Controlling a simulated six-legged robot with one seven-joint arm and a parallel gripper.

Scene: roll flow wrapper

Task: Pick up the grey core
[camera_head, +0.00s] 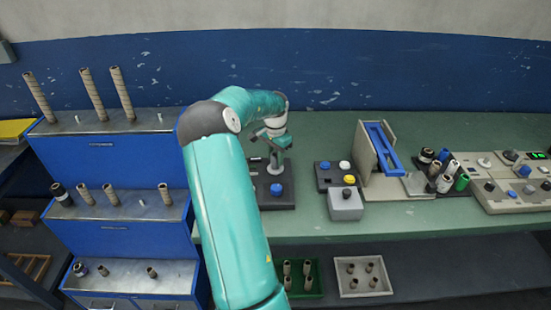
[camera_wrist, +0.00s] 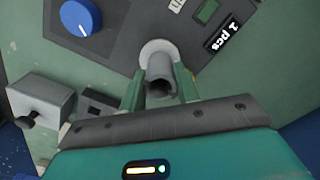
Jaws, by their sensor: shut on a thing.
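The grey core (camera_wrist: 160,80) is a short hollow tube, seen between my fingers in the wrist view. It stands over a round light base on a dark device with a blue knob (camera_wrist: 80,18) and a label reading "1 pcs". My gripper (camera_wrist: 160,88) is shut on the core, one green finger on each side. In the head view my gripper (camera_head: 277,150) is above the dark device (camera_head: 270,190) on the green table. The core is partly visible there below the fingers (camera_head: 274,165). I cannot tell whether its lower end touches the base.
A grey box with a knob (camera_head: 346,204) and a button panel (camera_head: 336,172) stand right of the device. Blue stepped shelves (camera_head: 105,150) with tubes on pegs stand left.

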